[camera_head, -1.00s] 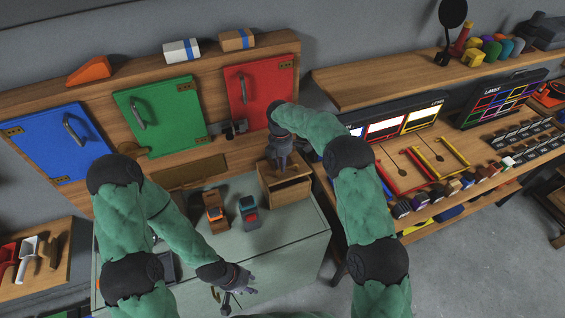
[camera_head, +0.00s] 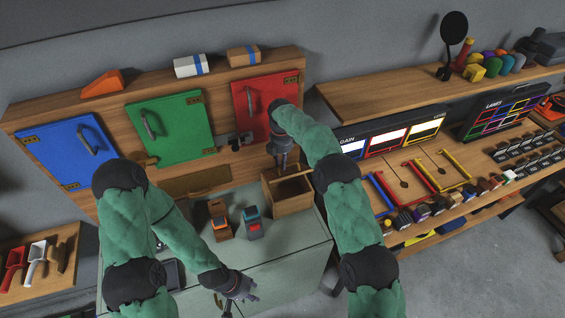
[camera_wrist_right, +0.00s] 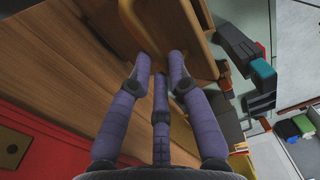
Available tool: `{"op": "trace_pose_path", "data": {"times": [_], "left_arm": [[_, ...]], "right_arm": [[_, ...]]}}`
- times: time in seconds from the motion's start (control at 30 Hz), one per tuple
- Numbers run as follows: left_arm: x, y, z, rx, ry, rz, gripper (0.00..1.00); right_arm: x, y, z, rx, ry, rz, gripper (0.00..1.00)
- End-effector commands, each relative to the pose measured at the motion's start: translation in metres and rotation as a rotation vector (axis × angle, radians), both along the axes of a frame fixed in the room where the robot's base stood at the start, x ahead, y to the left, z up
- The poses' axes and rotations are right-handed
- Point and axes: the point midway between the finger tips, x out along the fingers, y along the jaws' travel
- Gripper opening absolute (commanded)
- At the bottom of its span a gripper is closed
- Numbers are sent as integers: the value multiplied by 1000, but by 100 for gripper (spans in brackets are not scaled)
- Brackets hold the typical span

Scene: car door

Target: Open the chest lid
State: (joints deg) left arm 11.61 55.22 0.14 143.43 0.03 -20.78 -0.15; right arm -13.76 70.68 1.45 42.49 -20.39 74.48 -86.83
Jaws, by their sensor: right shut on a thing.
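The wooden chest (camera_head: 290,207) stands at the back right of the grey-green table. Its top is uncovered and its inside shows. My right gripper (camera_head: 283,160) is above the chest's back side, pointing down. In the right wrist view, its three purple fingers (camera_wrist_right: 160,75) close around a tan curved piece (camera_wrist_right: 130,28) beside a wooden panel, which appears to be the raised lid (camera_wrist_right: 185,25). The lid is mostly hidden by the gripper in the head view. My left gripper (camera_head: 238,286) hangs low at the table's front edge, away from the chest; its finger opening is unclear.
Behind are blue (camera_head: 65,152), green (camera_head: 170,128) and red (camera_head: 263,105) doors on a wooden board. A shelf with panels (camera_head: 395,135) stands to the right.

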Motion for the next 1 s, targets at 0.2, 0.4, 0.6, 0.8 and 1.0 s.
{"op": "trace_pose_path", "data": {"times": [0.2,0.4,0.6,0.8,1.0], "left_arm": [[0,0,-1,0,0,0,40],[0,0,-1,0,0,0,40],[0,0,0,0,0,0,40],[0,0,0,0,0,0,40],[0,0,0,0,0,0,40]], "right_arm": [[-1,1,-10,0,4,2,0],[-1,1,-7,0,2,2,43],[-1,1,-5,1,0,1,43],[1,1,10,1,-3,0,43],[4,3,47,1,-4,1,43]]}}
